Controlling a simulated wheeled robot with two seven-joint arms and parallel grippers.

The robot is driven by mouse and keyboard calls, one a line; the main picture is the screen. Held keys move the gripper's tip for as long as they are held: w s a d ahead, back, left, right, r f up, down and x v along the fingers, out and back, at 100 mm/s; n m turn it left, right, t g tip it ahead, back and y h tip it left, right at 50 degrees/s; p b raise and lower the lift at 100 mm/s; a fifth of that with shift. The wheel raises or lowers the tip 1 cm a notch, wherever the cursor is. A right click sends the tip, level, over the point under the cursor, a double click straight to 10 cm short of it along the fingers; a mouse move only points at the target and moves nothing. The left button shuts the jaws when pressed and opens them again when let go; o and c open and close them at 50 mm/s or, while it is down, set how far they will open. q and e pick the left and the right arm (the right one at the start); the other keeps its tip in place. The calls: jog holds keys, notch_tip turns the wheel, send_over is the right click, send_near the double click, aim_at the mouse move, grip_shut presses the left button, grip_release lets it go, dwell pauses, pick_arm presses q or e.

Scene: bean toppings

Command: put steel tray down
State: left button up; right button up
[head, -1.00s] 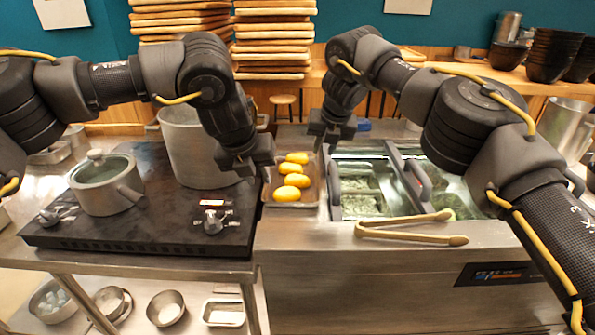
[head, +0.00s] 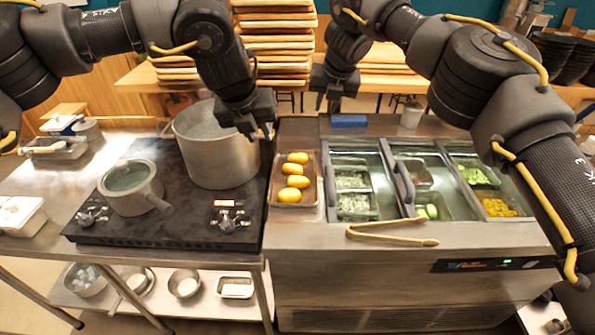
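The steel tray (head: 293,204) rests flat on the metal counter between the stove and the topping cooler. It holds several yellow oval items in a row. My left gripper (head: 261,134) is beyond and to the left of the tray, in front of the big pot's right side, with its fingers apart and nothing between them. My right gripper (head: 332,106) is beyond and to the right of the tray, near a blue block. Its fingers look parted and empty. Both grippers appear clear of the tray.
A large pot (head: 215,160) and a lidded pot (head: 132,187) stand on the black stove (head: 150,225). Wooden tongs (head: 392,236) lie on the cooler's front edge (head: 480,238). The blue block (head: 348,121) sits behind the cooler. Stacked boards (head: 275,50) stand at the back.

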jog(key=v, duration=1.2)
